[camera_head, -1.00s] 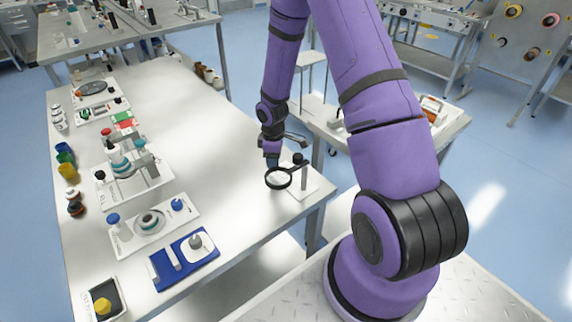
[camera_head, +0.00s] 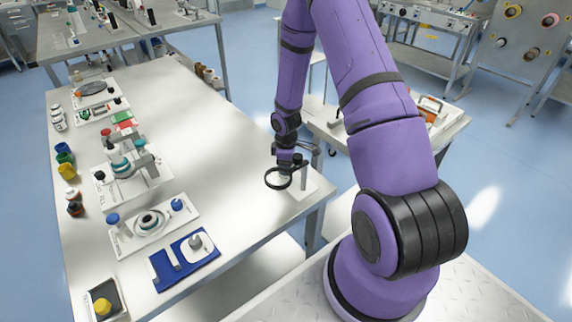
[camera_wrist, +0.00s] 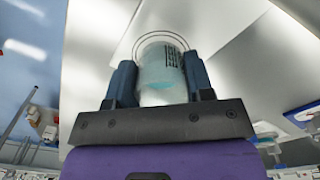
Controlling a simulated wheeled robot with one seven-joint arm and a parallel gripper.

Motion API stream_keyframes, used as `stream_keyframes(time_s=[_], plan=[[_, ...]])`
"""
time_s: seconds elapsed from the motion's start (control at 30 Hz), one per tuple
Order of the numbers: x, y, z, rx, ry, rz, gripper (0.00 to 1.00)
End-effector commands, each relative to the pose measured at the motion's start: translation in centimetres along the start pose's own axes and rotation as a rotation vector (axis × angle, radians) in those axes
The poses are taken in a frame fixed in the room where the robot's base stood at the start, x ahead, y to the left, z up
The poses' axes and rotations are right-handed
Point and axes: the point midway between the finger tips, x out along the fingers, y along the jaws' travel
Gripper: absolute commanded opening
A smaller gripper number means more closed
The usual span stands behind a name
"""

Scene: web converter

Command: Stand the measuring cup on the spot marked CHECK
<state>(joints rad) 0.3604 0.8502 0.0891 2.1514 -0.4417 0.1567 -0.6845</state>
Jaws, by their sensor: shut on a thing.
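My gripper (camera_wrist: 160,85) is shut on the measuring cup (camera_wrist: 160,70), a pale, see-through cup with dark print and a teal patch. The cup is between the two fingers in the wrist view. In the head view my gripper (camera_head: 286,164) is low over the near right corner of the table, by a stand with a black ring. The cup is mostly hidden there. Thin curved lines surround the cup's far end in the wrist view; I cannot tell if they belong to it. I cannot read the word CHECK anywhere.
The ring stand (camera_head: 304,177) is on a white plate right beside my gripper. A blue tray (camera_head: 184,264), a white board (camera_head: 150,226) and several coloured pots (camera_head: 68,170) line the table's left side. The middle of the table (camera_head: 195,130) is clear.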

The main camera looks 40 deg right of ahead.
Motion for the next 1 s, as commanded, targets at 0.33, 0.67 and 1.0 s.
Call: stream_keyframes(time_s=[0.33,0.67,1.0], plan=[[0.2,0.0,0.0,0.0,0.0,0.0,0.73],[-1.4,0.1,0.0,0.002,0.001,0.002,0.73],[-7.6,0.1,0.0,0.002,0.002,0.003,0.73]])
